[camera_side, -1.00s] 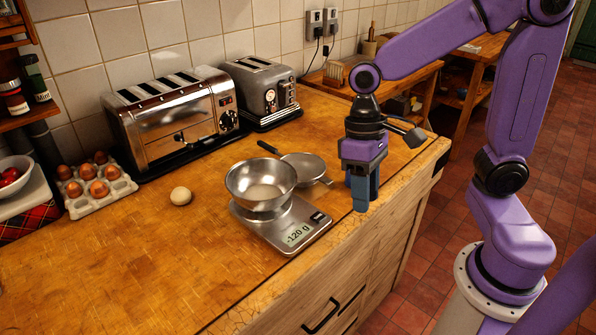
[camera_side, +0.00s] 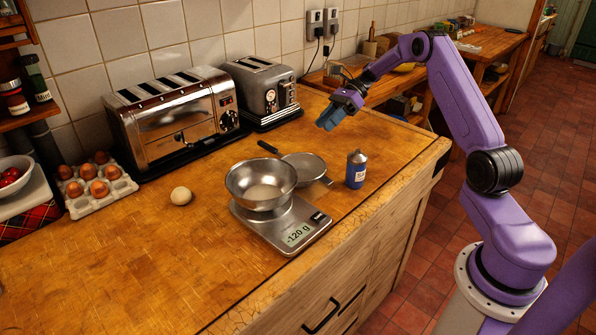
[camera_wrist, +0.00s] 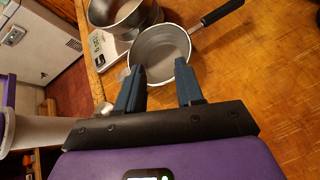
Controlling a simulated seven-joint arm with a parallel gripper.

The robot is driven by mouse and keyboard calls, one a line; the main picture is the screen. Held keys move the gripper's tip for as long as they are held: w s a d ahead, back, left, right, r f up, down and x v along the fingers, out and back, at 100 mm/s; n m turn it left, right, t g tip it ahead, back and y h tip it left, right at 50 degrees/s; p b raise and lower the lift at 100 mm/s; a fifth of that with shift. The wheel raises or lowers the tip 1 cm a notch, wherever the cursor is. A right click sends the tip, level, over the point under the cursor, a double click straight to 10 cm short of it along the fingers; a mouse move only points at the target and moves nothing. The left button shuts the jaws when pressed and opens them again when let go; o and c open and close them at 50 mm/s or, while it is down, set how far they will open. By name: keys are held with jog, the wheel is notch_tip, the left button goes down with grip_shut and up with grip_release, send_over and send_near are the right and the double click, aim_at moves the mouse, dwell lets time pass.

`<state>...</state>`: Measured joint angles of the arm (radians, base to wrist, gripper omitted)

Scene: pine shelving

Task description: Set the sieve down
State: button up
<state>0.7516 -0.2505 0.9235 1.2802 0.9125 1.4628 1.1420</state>
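The sieve (camera_side: 304,166) rests on the wooden counter behind the scale, its black handle (camera_side: 267,147) pointing to the back left. In the wrist view, the sieve (camera_wrist: 160,52) lies beyond my fingertips, its handle (camera_wrist: 222,12) to the upper right. My gripper (camera_side: 326,121) is above the counter, right of and farther back than the sieve. In the wrist view, my gripper (camera_wrist: 162,72) has its two blue fingers apart with nothing between them. Whether the sieve touches the scale cannot be told.
The scale (camera_side: 302,232) reads -120 g and carries a metal bowl (camera_side: 260,186). A blue canister (camera_side: 356,170) stands near the front edge. Toasters (camera_side: 175,115) (camera_side: 264,92) line the wall. An egg (camera_side: 181,196) and egg tray (camera_side: 101,196) are left. The front-left counter is clear.

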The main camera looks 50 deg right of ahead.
jog(key=d+f+m+t, duration=0.2)
jog(key=d+m, duration=0.1)
jog(key=d, duration=0.3)
jog(key=shift+y, duration=0.4)
jog(key=x, duration=1.1)
jog(key=shift+w+a, duration=0.1)
jog(key=shift+w, duration=0.3)
jog(key=shift+x, duration=2.7)
jog(key=shift+s+f, duration=0.1)
grip_shut()
